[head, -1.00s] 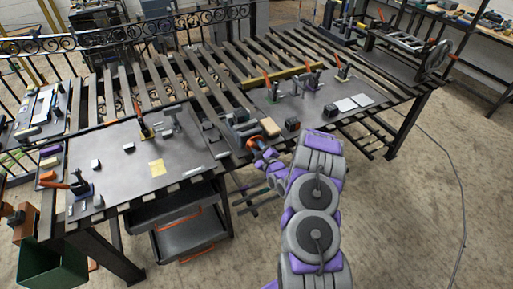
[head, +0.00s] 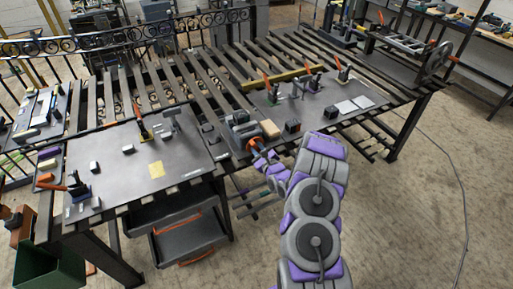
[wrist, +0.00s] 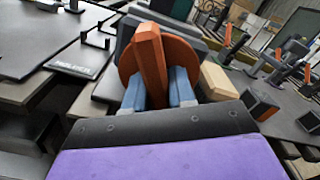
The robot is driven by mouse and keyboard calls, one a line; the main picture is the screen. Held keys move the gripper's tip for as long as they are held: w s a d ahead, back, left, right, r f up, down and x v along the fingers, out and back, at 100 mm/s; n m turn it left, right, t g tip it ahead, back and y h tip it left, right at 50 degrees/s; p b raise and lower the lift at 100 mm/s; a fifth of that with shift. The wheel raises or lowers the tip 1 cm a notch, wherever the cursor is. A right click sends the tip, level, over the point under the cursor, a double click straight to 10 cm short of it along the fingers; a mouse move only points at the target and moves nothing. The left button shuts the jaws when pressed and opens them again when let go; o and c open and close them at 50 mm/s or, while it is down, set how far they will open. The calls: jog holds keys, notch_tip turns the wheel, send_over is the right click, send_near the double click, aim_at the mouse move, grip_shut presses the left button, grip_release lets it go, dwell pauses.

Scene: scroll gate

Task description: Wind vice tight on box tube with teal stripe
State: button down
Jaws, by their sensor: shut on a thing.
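The vice (head: 240,127) is a blue-grey block at the front edge of the bench, with an orange round handle (head: 254,144) facing me. In the wrist view, the handle shows as an orange disc with a raised bar (wrist: 150,58), and the vice body (wrist: 185,32) is behind it. My gripper (wrist: 157,88) is shut on the bar, with one blue-grey finger on each side. In the head view, my gripper (head: 262,156) is at the handle. I cannot make out the box tube or a teal stripe; the jaws are largely hidden behind the handle.
A tan block (head: 271,128) is just right of the vice. A dark block with an orange face (head: 292,127) stands farther right. Dark plates with clamps lie on both sides, the left plate (head: 110,165) and the right one (head: 335,108). Slats with gaps run behind.

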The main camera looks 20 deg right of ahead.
jog(key=c, duration=1.2)
grip_release()
jog(key=shift+f, duration=0.25)
jog(key=shift+o, duration=0.8)
jog(key=shift+r, duration=0.15)
jog(key=s+p, duration=0.2)
jog(key=s, duration=1.5)
jog(key=shift+s+d, duration=0.15)
jog(key=shift+d, duration=0.25)
